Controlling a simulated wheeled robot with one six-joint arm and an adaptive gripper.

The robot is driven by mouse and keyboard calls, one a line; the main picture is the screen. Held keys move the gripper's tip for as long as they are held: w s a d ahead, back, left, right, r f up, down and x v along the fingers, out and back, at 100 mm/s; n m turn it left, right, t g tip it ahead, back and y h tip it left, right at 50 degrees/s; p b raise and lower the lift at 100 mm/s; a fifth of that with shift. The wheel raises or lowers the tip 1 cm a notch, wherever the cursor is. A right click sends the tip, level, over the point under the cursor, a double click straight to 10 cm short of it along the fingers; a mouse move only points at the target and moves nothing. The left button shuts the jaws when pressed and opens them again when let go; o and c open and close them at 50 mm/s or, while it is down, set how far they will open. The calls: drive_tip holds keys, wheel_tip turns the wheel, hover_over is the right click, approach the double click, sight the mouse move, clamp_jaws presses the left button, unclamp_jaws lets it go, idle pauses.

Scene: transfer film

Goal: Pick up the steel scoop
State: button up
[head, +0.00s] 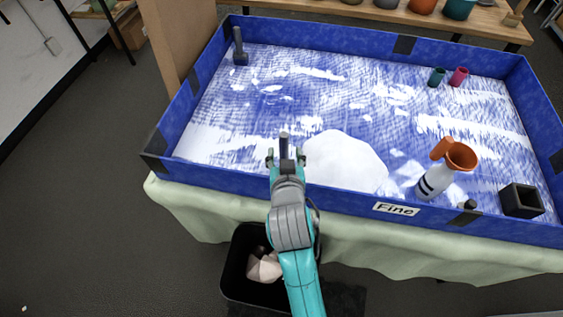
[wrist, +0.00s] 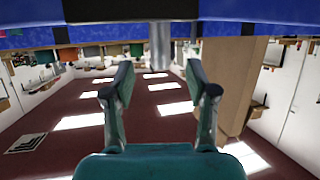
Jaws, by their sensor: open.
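My gripper (head: 286,156) is open at the near wall of the blue tray. A grey metal rod (head: 284,141) stands up just beyond its fingertips. It looks like the handle of the steel scoop, but no bowl shows, so I cannot be sure. In the wrist view the two fingers (wrist: 160,76) are spread apart. The grey rod (wrist: 160,44) shows between and above them there, with clear gaps on both sides. Its far end is hidden.
The blue tray (head: 300,30) holds white sand and a pale mound (head: 345,165) right of my gripper. An orange cup with a white striped body (head: 435,183) and a black box (head: 521,201) stand at right. A dark upright tool (head: 240,50) is far left. A black bin (head: 240,290) stands below.

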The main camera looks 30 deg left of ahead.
sight(284, 144)
drive_tip(key=shift+x, duration=3.65)
drive_tip(key=shift+d+f, duration=0.1)
clamp_jaws()
